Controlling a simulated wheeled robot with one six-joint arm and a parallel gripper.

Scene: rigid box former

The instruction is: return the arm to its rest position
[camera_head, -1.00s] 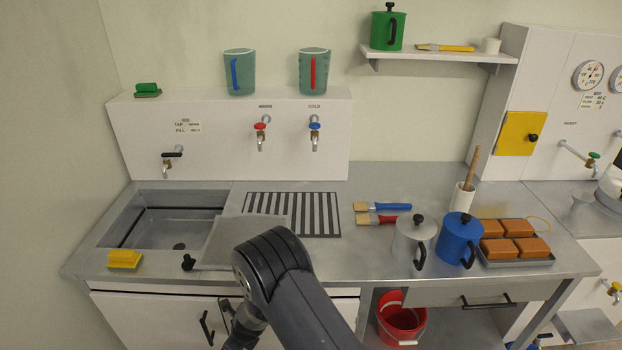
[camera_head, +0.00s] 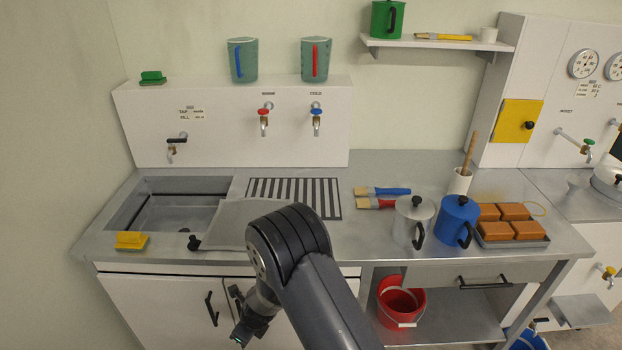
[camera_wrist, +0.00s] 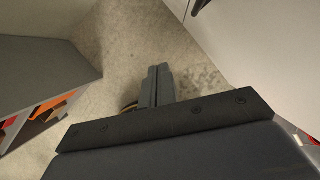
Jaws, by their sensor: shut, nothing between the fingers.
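My arm is folded at the front of the counter (camera_head: 350,246), its dark elbow in front of the grey board beside the sink. My gripper (camera_head: 243,335) hangs low in front of the white cabinet doors, pointing down. In the wrist view my gripper (camera_wrist: 157,85) shows its two grey fingers together, with nothing between them, above the bare floor (camera_wrist: 135,40).
The sink (camera_head: 165,213) is left of the arm; a yellow sponge (camera_head: 131,241) lies on its front edge. A silver pot (camera_head: 411,222) and a blue pot (camera_head: 456,220) stand right. A red bucket (camera_head: 400,304) sits on the lower shelf. Floor below the gripper is clear.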

